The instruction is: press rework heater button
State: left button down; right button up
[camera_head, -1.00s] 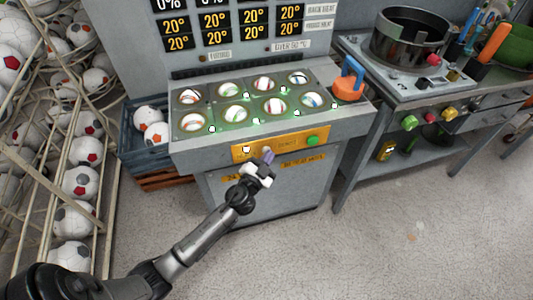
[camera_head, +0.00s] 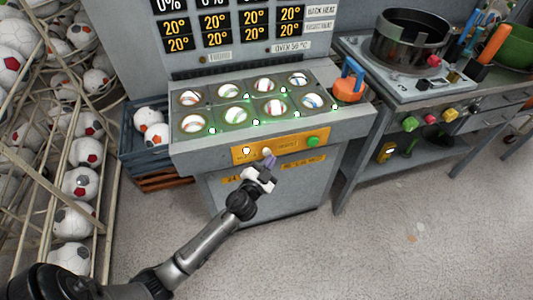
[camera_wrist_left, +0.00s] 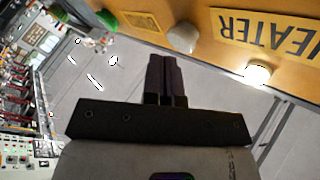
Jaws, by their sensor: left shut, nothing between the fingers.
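An orange button panel (camera_head: 285,146) runs along the front of the grey heating machine. It carries a lit white button (camera_head: 246,150) at the left, a pale button (camera_head: 267,152) in the middle and a green button (camera_head: 313,141) at the right. In the left wrist view an upside-down "HEATER" label (camera_wrist_left: 268,33) lies beside the lit button (camera_wrist_left: 257,72). My left gripper (camera_head: 269,160) is shut and empty, just in front of the panel, close below the pale button. In the wrist view its dark fingertips (camera_wrist_left: 164,58) are beside the pale button (camera_wrist_left: 183,37); contact cannot be told. My right gripper is out of view.
Several balls sit in round wells on the machine's top (camera_head: 205,110). An orange object with a blue handle (camera_head: 349,86) stands at its right end. A wire rack of footballs (camera_head: 80,182) is at the left, a bench with a metal pot (camera_head: 408,42) at the right.

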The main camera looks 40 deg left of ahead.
pick_arm(q)
jog(key=shift+s+d, duration=0.45)
jog(key=shift+d, duration=0.25)
jog(key=shift+s+d, duration=0.4)
jog(key=shift+d, duration=0.35)
jog(key=shift+s+d, duration=0.45)
jog(key=shift+d, duration=0.25)
